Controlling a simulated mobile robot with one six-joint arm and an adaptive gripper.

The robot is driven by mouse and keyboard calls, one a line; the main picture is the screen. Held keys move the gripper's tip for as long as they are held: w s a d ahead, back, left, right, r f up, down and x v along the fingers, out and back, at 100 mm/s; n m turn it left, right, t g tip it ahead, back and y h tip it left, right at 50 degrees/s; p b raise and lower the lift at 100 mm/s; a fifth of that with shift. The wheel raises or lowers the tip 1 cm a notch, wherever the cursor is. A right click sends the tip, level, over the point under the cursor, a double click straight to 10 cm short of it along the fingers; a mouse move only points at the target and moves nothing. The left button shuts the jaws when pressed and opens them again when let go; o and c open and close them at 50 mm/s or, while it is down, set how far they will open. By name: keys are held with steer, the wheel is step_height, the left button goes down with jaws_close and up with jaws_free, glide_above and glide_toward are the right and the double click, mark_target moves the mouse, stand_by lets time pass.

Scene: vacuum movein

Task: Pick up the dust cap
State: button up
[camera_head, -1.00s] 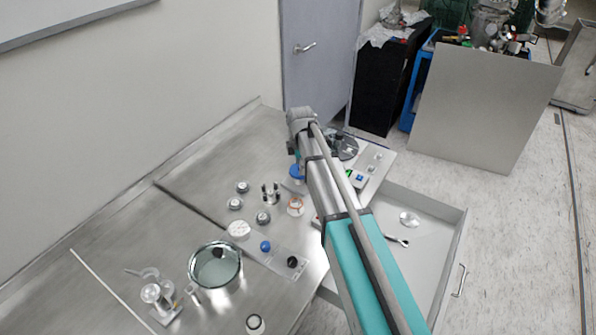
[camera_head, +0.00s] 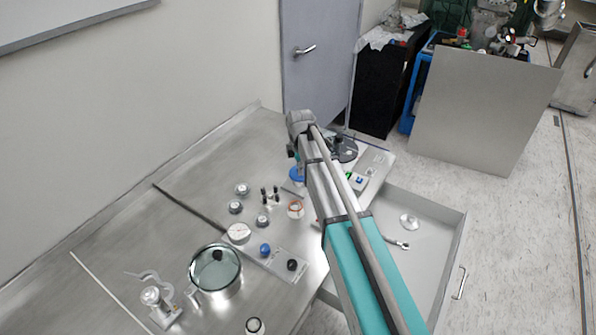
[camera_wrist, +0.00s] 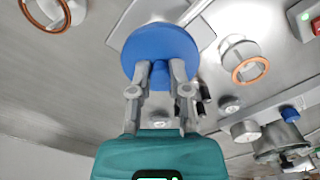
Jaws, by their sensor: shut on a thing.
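The dust cap is a blue round disc with a small knob; it fills the upper middle of the wrist view (camera_wrist: 160,45). My gripper (camera_wrist: 160,72) is shut on the knob, with one finger on each side. In the head view the blue cap (camera_head: 297,174) shows just left of my arm, over the bench. My arm hides most of the gripper there. A pale square plate shows behind the cap in the wrist view; I cannot tell whether the cap touches it.
A ring-rimmed fitting (camera_head: 295,209), a white gauge (camera_head: 238,233), small knobs and a glass-topped vessel (camera_head: 215,270) stand on the steel bench. An open drawer (camera_head: 445,255) is at the right, with a metal disc (camera_head: 409,222) in it. The bench's back left is clear.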

steer(key=shift+w+r, duration=0.1)
steer(key=shift+r, duration=0.1)
step_height(320, 180, up, 3)
steer(key=p, duration=0.3)
steer(key=s+d+r+p, duration=0.2)
steer(key=s+r+p, duration=0.1)
steer(key=s, duration=0.1)
steer(key=s+d+r+p, duration=0.2)
steer(key=s+r+p, duration=0.1)
steer(key=s, duration=0.1)
steer(key=s+d+r+p, duration=0.2)
steer(key=s+r+p, duration=0.1)
steer(key=s+p, duration=0.1)
steer(key=shift+s+r, duration=0.3)
steer(key=shift+s, duration=0.15)
steer(key=shift+a, duration=0.1)
steer(key=shift+r+p, duration=1.5)
steer(key=shift+f, duration=0.1)
